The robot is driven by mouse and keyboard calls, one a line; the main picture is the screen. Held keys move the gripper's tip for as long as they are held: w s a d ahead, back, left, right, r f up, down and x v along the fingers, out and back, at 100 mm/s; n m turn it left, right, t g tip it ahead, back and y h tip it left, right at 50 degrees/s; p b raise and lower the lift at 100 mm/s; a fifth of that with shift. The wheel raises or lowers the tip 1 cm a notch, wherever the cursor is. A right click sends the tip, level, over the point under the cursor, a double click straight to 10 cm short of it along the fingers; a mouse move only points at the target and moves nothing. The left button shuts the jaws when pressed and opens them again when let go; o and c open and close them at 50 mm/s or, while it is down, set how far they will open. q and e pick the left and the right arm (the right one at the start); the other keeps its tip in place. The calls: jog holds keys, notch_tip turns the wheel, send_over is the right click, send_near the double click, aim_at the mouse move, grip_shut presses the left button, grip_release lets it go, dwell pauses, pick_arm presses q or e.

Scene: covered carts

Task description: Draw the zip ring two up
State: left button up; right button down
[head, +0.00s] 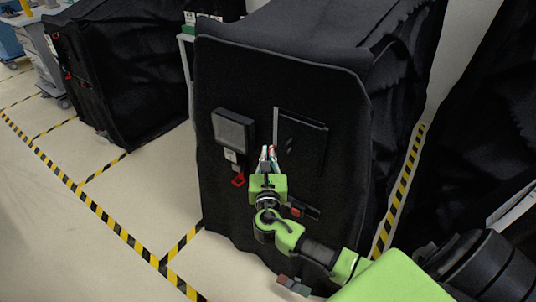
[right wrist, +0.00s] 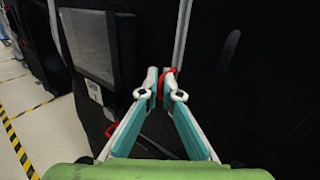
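A black covered cart (head: 240,75) stands in the middle of the head view. A pale zip line (head: 276,118) runs up its front face, and it also shows in the right wrist view (right wrist: 182,30). My right gripper (head: 268,152) is at the lower end of this visible line. In the right wrist view its fingertips (right wrist: 163,88) are close together around a small red zip ring (right wrist: 168,71), whose upper part shows. The fingers hide the rest of the ring. My left gripper is not in view.
A grey-framed pocket (head: 233,130) is left of the gripper, with another red ring (head: 238,180) hanging below it. A dark panel (head: 301,140) is to the right. More covered carts (head: 125,70) stand left and right. Striped tape marks the open floor at left.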

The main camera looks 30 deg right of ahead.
notch_tip(320, 180, up, 13)
jog(key=p, duration=1.1)
jog(key=shift+f, duration=0.1)
jog(key=c, duration=2.5)
grip_release()
jog(key=shift+f, duration=0.1)
jog(key=v, duration=1.2)
